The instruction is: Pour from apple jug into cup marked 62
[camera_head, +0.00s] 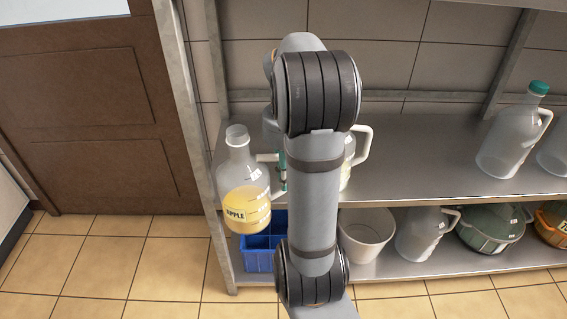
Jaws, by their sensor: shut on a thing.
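The apple jug (244,178) is clear, with a yellow "APPLE" label and yellow liquid in its lower part. It has no cap and is nearly upright, at the left end of the steel shelf, overlapping the shelf's front edge in the picture. My gripper (280,172) is shut on the jug's handle at its right side; my arm hides most of the gripper. I cannot make out a cup marked 62; no such number is readable.
Another handled jug (352,158) stands partly hidden behind my arm. A capped jug (513,135) stands at the shelf's right. The lower shelf holds a blue crate (258,262), a white bucket (366,252), a clear jug (420,235) and a green container (490,228). The upper shelf's middle is clear.

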